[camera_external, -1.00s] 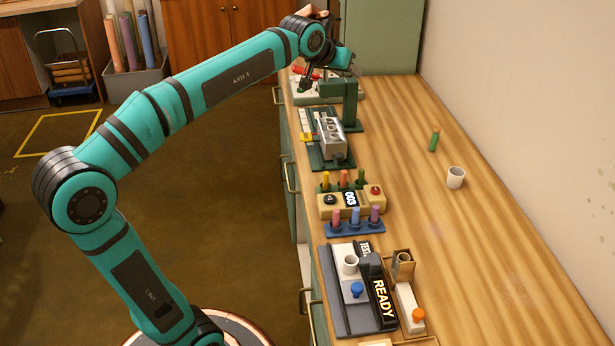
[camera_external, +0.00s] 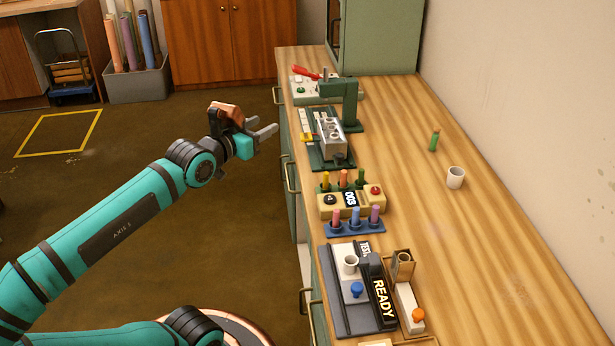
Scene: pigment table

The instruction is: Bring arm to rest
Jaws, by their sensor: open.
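My gripper (camera_external: 270,133) is open, with its two grey fingers apart and nothing between them. It is in the air left of the table (camera_external: 480,190), beside the table's front edge, and touches nothing. My arm is bent low and reaches up from the bottom left of the view. The folded lower part of my arm is partly cut off by the left edge of the picture.
A switch box with a red lever (camera_external: 308,72), a green stand (camera_external: 350,98), pigment racks (camera_external: 354,228) and a READY machine (camera_external: 382,298) line the table's left side. A green stick (camera_external: 434,140) and white cup (camera_external: 455,177) stand farther right.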

